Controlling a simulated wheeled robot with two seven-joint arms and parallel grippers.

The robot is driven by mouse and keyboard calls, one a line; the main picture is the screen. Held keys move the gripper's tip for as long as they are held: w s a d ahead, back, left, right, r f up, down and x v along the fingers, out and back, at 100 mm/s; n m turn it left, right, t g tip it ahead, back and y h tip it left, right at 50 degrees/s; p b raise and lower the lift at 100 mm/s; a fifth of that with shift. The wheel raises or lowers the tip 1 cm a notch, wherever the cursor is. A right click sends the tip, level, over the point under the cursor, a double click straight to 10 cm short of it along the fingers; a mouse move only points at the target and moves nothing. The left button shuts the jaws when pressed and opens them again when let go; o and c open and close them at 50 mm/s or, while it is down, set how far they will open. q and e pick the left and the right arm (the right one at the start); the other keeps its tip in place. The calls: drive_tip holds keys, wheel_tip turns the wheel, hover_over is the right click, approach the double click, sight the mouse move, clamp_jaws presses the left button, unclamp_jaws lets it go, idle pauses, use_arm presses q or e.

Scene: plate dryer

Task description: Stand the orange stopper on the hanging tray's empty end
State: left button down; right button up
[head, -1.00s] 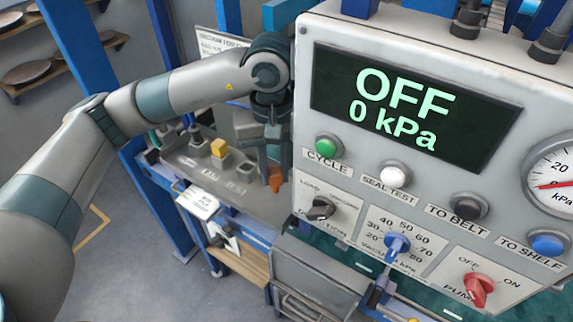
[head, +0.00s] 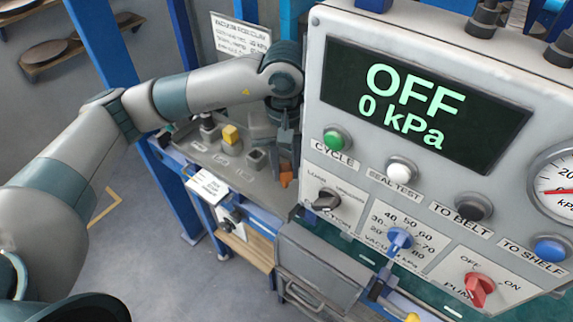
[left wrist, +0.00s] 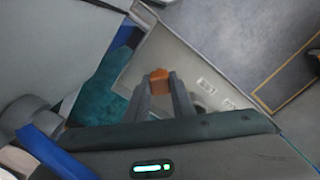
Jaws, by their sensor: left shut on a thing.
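The orange stopper (head: 286,180) hangs at the tips of my left gripper (head: 287,160), just left of the control panel's edge. In the left wrist view the stopper (left wrist: 160,75) shows between the two fingertips of my left gripper (left wrist: 160,90), which are shut on it. The grey hanging tray (head: 213,172) lies behind and to the left, with a yellow-topped stopper (head: 231,135) and grey ones on it. The stopper appears over or near the tray's right end; its height above the tray is unclear. My right gripper is not in view.
The grey control panel (head: 315,180) stands close on the right of my left gripper, its display reading OFF and 0 kPa. A blue post (head: 180,205) stands left of the tray. A grey box (head: 315,262) is below. Open floor lies at lower left.

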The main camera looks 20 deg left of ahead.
use_arm(q)
drive_tip(key=shift+w+f, duration=0.1)
drive_tip(key=shift+w, duration=0.05)
drive_tip(key=shift+f, duration=0.1)
drive_tip(key=shift+b, duration=0.35)
drive_tip(key=c, duration=1.5)
unclamp_jaws()
